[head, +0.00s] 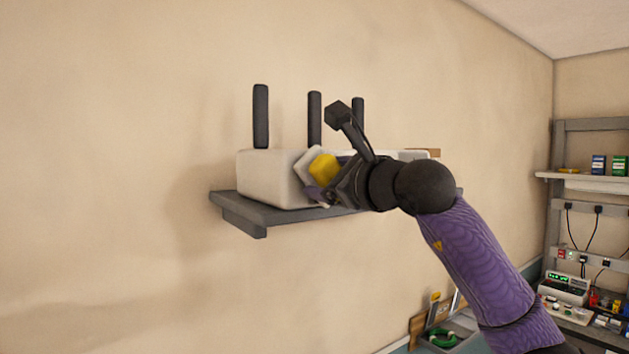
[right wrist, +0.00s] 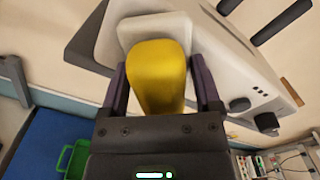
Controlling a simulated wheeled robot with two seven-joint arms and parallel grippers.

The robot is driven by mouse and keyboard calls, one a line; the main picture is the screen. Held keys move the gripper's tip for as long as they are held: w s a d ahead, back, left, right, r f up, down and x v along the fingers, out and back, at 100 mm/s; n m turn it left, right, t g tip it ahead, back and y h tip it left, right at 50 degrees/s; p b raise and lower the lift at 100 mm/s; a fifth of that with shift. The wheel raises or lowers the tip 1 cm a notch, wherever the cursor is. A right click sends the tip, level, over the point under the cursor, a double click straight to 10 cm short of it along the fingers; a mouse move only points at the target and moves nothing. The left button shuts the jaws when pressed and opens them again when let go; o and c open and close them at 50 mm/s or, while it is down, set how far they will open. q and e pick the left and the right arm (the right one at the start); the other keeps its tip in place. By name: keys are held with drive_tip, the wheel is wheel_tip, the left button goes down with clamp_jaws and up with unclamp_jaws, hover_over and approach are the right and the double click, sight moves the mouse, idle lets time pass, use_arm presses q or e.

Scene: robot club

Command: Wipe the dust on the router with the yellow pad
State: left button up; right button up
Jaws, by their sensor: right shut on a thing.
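The white router (head: 268,177) with three upright black antennas sits on a dark grey wall shelf (head: 262,213) in the head view. It also shows in the right wrist view (right wrist: 232,62), with dark knobs on one face. My right gripper (head: 330,178) is shut on the yellow pad (right wrist: 157,75), which has a pale wiping face at its far end. The pad's pale face is up against the router's near side; I cannot tell whether it touches. No dust can be made out on the router. My left gripper is not in view.
The wall shelf juts out with its front corner free. At the right, a wall shelf (head: 597,184) holds small boxes above a bench with instruments (head: 566,287). A grey bin (head: 448,335) with a green item is low down. The wall left of the router is bare.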

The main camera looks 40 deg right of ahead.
drive_tip(key=shift+w, duration=0.1)
drive_tip(key=shift+w+a+p, duration=0.15)
drive_tip(key=shift+a+p, duration=0.1)
drive_tip(key=shift+a, duration=0.75)
drive_tip(key=shift+w+a+p, duration=0.1)
drive_tip(key=shift+a+p, duration=0.1)
drive_tip(key=shift+a, duration=0.75)
drive_tip(key=shift+s+f+b, duration=0.1)
drive_tip(key=shift+s+b, duration=0.1)
drive_tip(key=shift+b, duration=0.1)
drive_tip(key=b, duration=0.2)
approach(295, 178)
drive_tip(key=shift+w, duration=0.65)
drive_tip(key=shift+s, duration=0.1)
